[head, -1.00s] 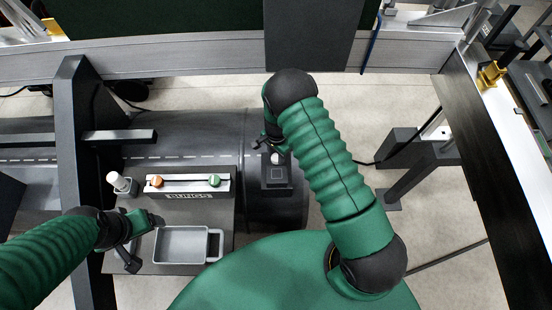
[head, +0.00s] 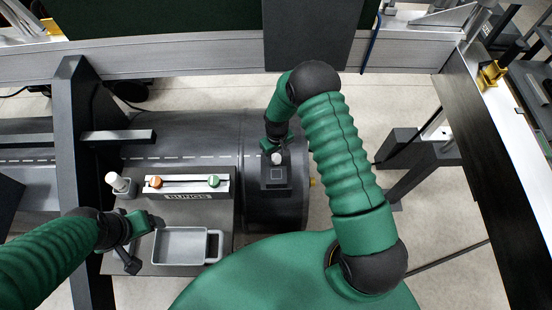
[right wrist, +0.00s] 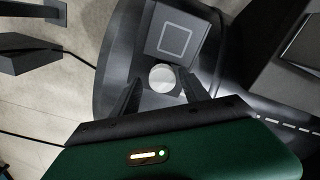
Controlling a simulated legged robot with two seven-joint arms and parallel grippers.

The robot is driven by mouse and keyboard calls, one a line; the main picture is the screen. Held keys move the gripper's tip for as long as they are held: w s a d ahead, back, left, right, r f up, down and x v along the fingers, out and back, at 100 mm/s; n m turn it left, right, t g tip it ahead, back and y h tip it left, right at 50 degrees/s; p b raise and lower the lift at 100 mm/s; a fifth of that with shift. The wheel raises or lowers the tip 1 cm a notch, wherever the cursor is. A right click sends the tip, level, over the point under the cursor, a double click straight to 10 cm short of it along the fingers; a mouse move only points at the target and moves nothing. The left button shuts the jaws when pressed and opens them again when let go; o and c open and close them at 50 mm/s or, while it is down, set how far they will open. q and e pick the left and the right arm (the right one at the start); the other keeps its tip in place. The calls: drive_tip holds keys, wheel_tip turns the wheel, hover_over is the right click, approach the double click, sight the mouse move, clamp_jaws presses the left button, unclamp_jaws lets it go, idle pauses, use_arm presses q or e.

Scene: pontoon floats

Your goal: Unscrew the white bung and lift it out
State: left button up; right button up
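The white bung (head: 276,158) sits on a dark square block (head: 276,182) on the grey float (head: 256,217). It also shows in the right wrist view (right wrist: 162,77) as a round pale top. My right gripper (head: 274,148) is just behind the bung in the head view. In the right wrist view its two fingers (right wrist: 159,80) are apart, one on each side of the bung, with visible gaps. Whether the fingertips reach down beside it is unclear.
A rack marked BUNGS (head: 188,196) holds an orange bung (head: 155,181) and a green bung (head: 214,180). A grey tray (head: 219,247) lies in front of it. A white-topped item (head: 118,182) stands left of the rack. A dark upright frame (head: 76,150) rises at left.

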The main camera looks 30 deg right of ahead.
sight(276, 157)
drive_tip(key=shift+r, duration=0.1)
wheel_tip(276, 157, up, 6)
drive_tip(key=p, duration=0.4)
drive_tip(key=shift+a+p, duration=0.1)
drive_tip(key=shift+p, duration=0.25)
